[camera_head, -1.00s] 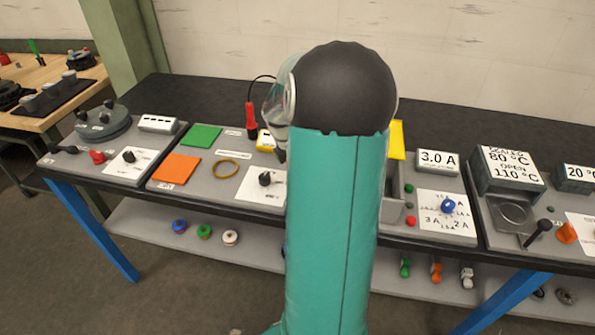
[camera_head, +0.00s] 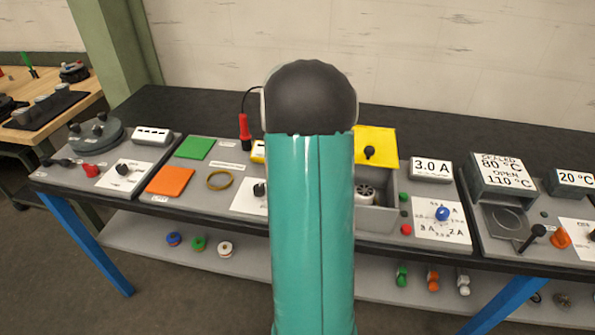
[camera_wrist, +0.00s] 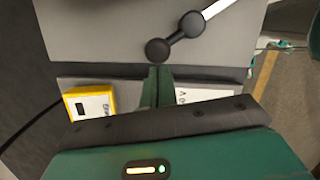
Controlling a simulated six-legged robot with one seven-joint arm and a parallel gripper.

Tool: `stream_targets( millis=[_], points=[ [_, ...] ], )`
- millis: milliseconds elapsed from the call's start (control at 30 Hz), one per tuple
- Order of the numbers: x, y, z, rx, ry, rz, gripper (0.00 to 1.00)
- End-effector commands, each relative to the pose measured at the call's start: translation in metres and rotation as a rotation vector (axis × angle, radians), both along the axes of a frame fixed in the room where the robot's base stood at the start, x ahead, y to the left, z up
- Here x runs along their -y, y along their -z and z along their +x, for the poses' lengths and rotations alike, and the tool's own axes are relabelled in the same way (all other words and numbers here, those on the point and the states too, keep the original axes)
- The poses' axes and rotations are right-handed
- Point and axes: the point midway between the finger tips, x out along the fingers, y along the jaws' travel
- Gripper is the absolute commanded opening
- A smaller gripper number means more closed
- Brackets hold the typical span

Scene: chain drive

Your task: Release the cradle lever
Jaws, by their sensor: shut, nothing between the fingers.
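My gripper (camera_wrist: 157,72) shows in the wrist view with its two green fingers together and nothing between them. Just past the fingertips, a black part with two round ends (camera_wrist: 175,38) lies on a grey panel (camera_wrist: 100,30). It looks like a lever, with a white strip running from it to the upper right. I cannot tell whether the fingers touch it, or whether it is the cradle lever. In the head view, my teal arm hides my gripper and the middle of the bench.
A yellow box (camera_wrist: 92,103) is left of the fingers in the wrist view. In the head view, a yellow lid (camera_head: 376,143) stands behind a grey bin (camera_head: 375,219). A red-handled tool (camera_head: 244,132) stands left of my arm. Panels with knobs fill the bench either side.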

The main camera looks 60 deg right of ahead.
Motion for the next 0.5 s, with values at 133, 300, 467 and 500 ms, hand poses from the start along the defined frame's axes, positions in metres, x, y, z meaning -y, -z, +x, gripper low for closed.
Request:
stream_targets(
  millis=[133,300,467,500],
  points=[
    [0.000,0.000,0.000,-0.001,0.000,-0.001,0.00],
    [0.000,0.000,0.000,0.000,-0.001,0.000,0.00],
    [-0.007,0.000,0.008,-0.001,-0.004,0.001,0.00],
    [-0.011,0.000,0.012,-0.001,-0.004,0.001,0.00]
  ],
)
